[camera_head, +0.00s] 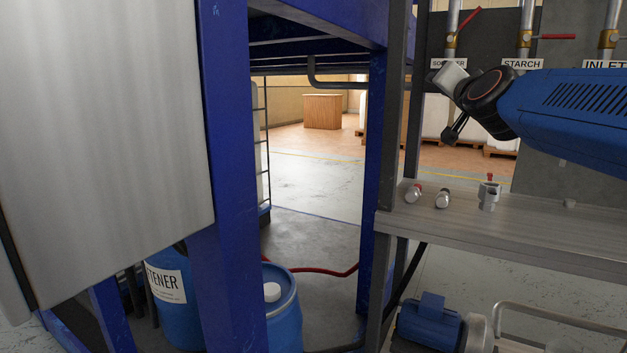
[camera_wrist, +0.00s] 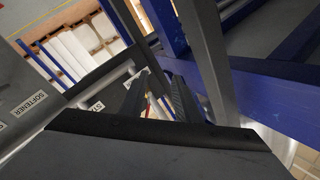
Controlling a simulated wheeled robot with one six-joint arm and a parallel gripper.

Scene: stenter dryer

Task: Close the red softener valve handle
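The red softener valve handle (camera_head: 468,20) slants up and to the right from its brass valve (camera_head: 451,38) on a pale pipe, above the softener label (camera_head: 446,63), which my arm partly covers. My gripper (camera_head: 453,132) hangs below and in front of that label, apart from the handle. In the wrist view my gripper's two dark fingers (camera_wrist: 160,80) stand apart with a gap between them.
The starch valve's red handle (camera_head: 557,36) lies level to the right, beside the inlet pipe (camera_head: 610,30). A grey shelf (camera_head: 540,225) with small metal fittings (camera_head: 442,198) stands below my arm. Blue posts (camera_head: 375,180) and a grey post (camera_head: 397,100) stand at left of it.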

